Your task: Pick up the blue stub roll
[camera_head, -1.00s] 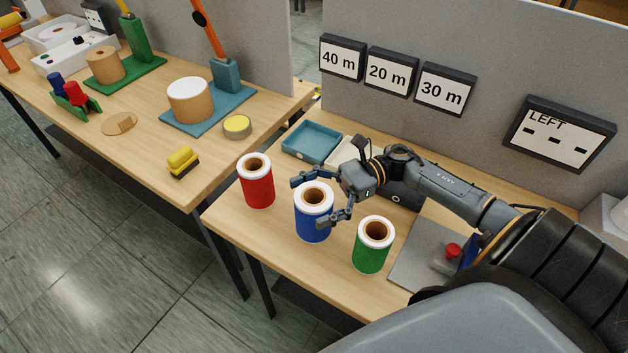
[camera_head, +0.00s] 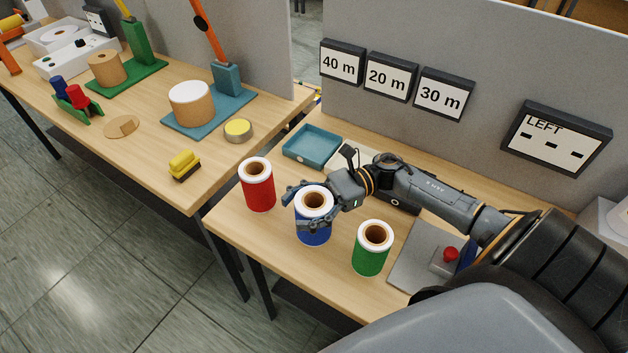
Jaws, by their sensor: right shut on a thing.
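The blue stub roll (camera_head: 312,234) stands upright on the near wooden table, with a white top and a brown core. My right gripper (camera_head: 303,208) reaches in from the right and is shut on the upper part of the blue roll, one finger on its far left side and one across its front. The fingers hide part of the roll's side. The roll's base appears to be at table level. My left gripper is not in view.
A red roll (camera_head: 259,190) stands close on the left and a green roll (camera_head: 370,255) on the right. A teal tray (camera_head: 313,145) lies behind. A grey plate with a red button (camera_head: 451,254) is at the right. A grey partition (camera_head: 480,45) closes the back.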

